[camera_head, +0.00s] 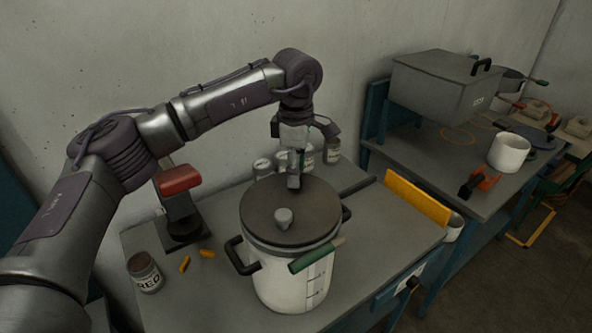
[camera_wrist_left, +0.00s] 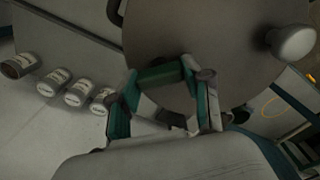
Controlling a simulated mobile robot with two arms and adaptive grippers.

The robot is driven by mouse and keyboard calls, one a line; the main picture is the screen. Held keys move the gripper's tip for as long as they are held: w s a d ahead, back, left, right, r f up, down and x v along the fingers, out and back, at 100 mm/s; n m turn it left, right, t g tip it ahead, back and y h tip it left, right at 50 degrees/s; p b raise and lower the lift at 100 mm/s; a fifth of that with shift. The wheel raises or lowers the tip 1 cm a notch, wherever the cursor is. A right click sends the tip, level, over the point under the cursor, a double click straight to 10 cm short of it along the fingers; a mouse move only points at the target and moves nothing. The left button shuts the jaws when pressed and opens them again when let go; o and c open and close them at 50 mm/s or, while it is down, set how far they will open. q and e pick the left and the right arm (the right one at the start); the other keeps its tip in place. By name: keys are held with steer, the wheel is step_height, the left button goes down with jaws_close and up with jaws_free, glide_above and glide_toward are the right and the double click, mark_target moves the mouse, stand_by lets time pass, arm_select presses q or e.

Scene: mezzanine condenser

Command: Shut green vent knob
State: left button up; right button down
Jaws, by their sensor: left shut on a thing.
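A large white pot (camera_head: 290,285) with a dark round lid (camera_head: 262,208) and a pale centre knob (camera_head: 284,217) stands on the grey bench. My left gripper (camera_head: 294,181) points down at the back part of the lid. In the left wrist view its fingers (camera_wrist_left: 165,100) are shut on a small dark green piece, which I take as the green vent knob (camera_wrist_left: 160,77), at the lid's edge. The fingers hide part of it, and its turn position cannot be told. A separate green handle (camera_head: 316,256) sticks out at the pot's front. My right gripper is not in view.
Several labelled cans (camera_head: 262,167) stand behind the pot. A red-topped device (camera_head: 180,180), a RED jar (camera_head: 145,273) and two yellow plugs (camera_head: 207,254) are at left. A yellow bar (camera_head: 417,198) edges the right side. A grey box (camera_head: 445,88) and white mug (camera_head: 508,152) stand on another bench.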

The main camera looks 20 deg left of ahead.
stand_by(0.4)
arm_select(q)
steer(key=o, duration=1.2)
step_height(320, 180, up, 12)
steer(key=shift+r, duration=0.1)
